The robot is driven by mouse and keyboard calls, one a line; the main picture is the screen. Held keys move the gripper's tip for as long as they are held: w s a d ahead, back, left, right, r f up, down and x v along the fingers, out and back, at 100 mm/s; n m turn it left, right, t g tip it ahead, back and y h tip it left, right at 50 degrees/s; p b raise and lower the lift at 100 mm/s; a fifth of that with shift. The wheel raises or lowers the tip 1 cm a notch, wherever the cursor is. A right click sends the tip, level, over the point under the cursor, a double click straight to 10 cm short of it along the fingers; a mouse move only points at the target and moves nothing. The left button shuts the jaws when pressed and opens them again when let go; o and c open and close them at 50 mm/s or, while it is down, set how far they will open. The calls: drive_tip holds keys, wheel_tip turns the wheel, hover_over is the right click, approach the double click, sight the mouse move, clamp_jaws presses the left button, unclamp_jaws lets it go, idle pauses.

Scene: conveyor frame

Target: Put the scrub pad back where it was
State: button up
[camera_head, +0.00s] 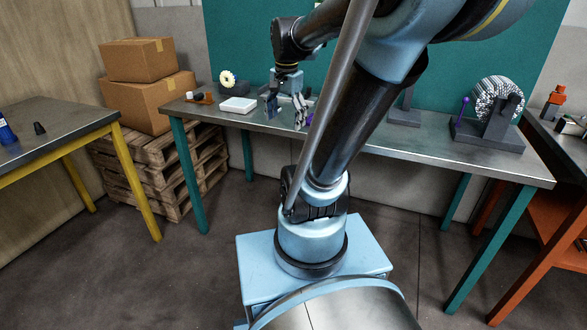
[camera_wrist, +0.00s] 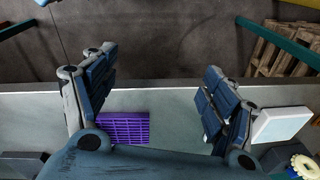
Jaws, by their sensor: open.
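A purple gridded pad, which looks like the scrub pad (camera_wrist: 124,128), lies flat on the metal-topped table with teal legs. In the wrist view it shows between the fingers, nearer the left finger, and its lower edge is cut off by my gripper's body. In the head view it is mostly hidden behind my gripper and arm. My gripper (camera_wrist: 152,92) is open with nothing between its fingers. In the head view my gripper (camera_head: 285,104) hangs low over the table's left half, pointing down. I cannot tell its exact height above the pad.
A white slab (camera_head: 238,105) lies left of my gripper, with a cream toothed wheel (camera_head: 227,78) behind it and a small brown tray (camera_head: 199,98) farther left. A wire-like drum on a dark stand (camera_head: 490,120) is at the table's right. A teal panel stands behind.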

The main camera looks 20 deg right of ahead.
drive_tip(key=s+f+n+t, duration=0.1)
drive_tip(key=s+f+n, duration=0.9)
drive_tip(key=s+f, duration=0.1)
drive_tip(key=shift+s+f, duration=0.25)
drive_tip(key=shift+f, duration=0.1)
